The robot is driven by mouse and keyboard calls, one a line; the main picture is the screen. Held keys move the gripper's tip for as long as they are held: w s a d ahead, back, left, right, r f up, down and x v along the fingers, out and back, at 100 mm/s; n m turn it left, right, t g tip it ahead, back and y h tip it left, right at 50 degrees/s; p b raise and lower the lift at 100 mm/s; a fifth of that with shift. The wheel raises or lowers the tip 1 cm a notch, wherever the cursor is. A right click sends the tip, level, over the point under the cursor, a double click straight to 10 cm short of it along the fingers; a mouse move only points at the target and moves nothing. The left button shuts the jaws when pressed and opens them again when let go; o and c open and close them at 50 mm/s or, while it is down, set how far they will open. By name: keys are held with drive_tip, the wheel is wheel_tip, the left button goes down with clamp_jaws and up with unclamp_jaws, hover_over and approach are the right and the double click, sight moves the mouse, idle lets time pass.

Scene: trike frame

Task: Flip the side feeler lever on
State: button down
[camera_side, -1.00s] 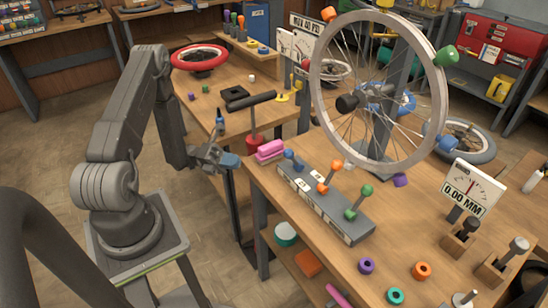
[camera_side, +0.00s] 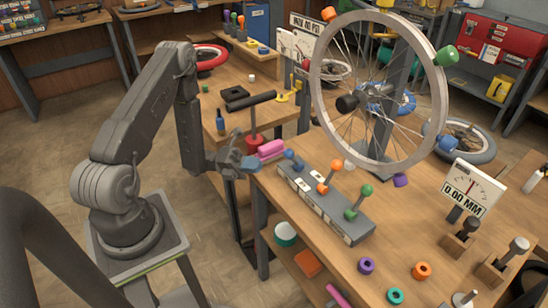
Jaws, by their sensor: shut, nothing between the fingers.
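A grey lever box (camera_side: 325,205) lies on the front of the wooden bench. It carries a row of levers with a blue knob (camera_side: 289,154), an orange knob (camera_side: 323,189) and a green knob (camera_side: 351,214). Which lever is the side feeler cannot be read from the labels. A gauge sign (camera_side: 472,188) to the right reads 0.00 MM. My gripper (camera_side: 254,164) is shut and empty, left of the blue-knobbed lever and beside the pink block, apart from the levers in this view.
A spoked wheel (camera_side: 433,120) stands upright behind the lever box. A pink block (camera_side: 271,149) lies left of the blue lever. A black-handled T-shaped tool (camera_side: 251,104) stands behind my gripper.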

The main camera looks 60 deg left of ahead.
sight(293, 160)
drive_tip(key=w+d, duration=0.1)
drive_tip(key=w+r, duration=0.1)
drive_tip(key=w+d+r, duration=0.1)
drive_tip(key=w, duration=0.1)
drive_tip(key=shift+d, duration=0.3)
drive_tip(key=shift+w+r, duration=0.15)
drive_tip(key=shift+w, duration=0.3)
drive_tip(key=shift+r, duration=0.1)
